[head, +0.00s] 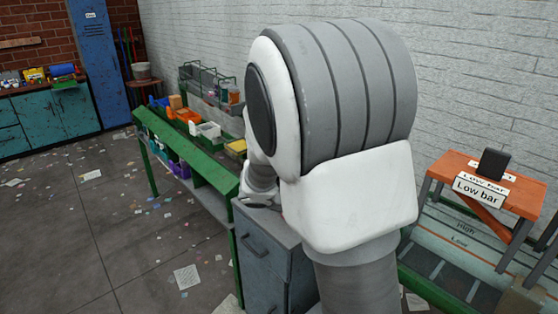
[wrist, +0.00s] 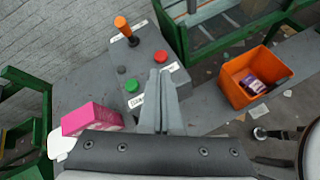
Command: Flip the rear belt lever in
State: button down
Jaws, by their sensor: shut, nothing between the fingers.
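In the wrist view a lever with an orange handle (wrist: 123,27) stands up from a grey control box (wrist: 150,45). A label lies at its base, too small to read. The box also carries a green button (wrist: 132,86), a red button (wrist: 161,56) and a small dark knob. I cannot tell from the labels whether this is the rear belt lever. My gripper (wrist: 160,74) is shut and empty. Its fingertips appear over the near part of the box, below the lever in the picture and apart from it. In the head view my arm hides the gripper and the lever.
A pink box (wrist: 92,118) lies left of my fingers and an orange bin (wrist: 238,85) with a purple item stands to the right. Green frames flank the control box. In the head view a green sorting bench (head: 180,140) and grey cabinet (head: 262,250) stand beside my arm.

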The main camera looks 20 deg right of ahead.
jog(key=w+f+n+t+h, duration=0.1)
jog(key=w+f+n+h, duration=0.1)
jog(key=w+f+n, duration=0.1)
jog(key=shift+w+d+n+t+b, duration=0.35)
jog(key=shift+w+n, duration=0.45)
jog(key=shift+w, duration=0.4)
jog(key=shift+f, duration=0.1)
jog(key=b+x, duration=0.1)
jog(key=x, duration=0.9)
jog(key=shift+d+b, duration=0.1)
jog(key=shift+b, duration=0.2)
jog(key=shift+w+d+r, duration=0.1)
jog(key=shift+d+r, duration=0.2)
jog(key=shift+d, duration=0.25)
jog(key=shift+w+d+r, duration=0.15)
jog(key=shift+d+r, duration=0.2)
jog(key=shift+d, duration=0.2)
jog(key=shift+w+d+r, duration=0.1)
jog(key=shift+d+r, duration=0.2)
jog(key=shift+d, duration=0.3)
jog(key=shift+r+p, duration=0.15)
jog(key=shift+p, duration=0.35)
